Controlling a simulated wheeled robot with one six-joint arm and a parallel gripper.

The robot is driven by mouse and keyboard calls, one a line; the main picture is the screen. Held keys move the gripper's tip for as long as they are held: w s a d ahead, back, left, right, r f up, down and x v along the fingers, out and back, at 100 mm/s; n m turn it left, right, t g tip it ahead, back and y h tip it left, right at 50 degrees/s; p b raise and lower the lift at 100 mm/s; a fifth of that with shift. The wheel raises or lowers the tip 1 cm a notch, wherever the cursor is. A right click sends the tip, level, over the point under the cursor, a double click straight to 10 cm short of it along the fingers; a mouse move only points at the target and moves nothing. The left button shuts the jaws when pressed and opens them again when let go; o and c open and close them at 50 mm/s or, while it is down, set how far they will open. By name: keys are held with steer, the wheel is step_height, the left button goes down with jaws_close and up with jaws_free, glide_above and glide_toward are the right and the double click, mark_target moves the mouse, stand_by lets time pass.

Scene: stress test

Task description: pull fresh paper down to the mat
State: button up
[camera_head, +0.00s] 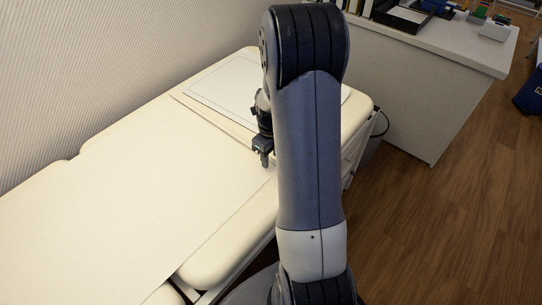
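White paper (140,185) lies along the cream padded exam table, from the lower left up towards the far end. Its right edge runs down the table's near side, and its far end lies close to the mat. A pale mat (225,84) with a thin dark outline lies flat at the far end, partly hidden by my arm. My gripper (265,162) points down over the table, close to the paper's far right corner. Its fingers are small and seen from the side, so I cannot tell whether they are open or touch the paper.
A ribbed wall (100,70) runs along the table's far left side. A white counter (440,50) with trays and small boxes stands at the upper right. A bin (374,140) stands between table and counter. The wooden floor (440,220) at the right is clear.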

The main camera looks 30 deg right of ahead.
steer(key=shift+f, duration=0.15)
steer(key=shift+c, duration=0.2)
jaws_close()
stand_by(0.3)
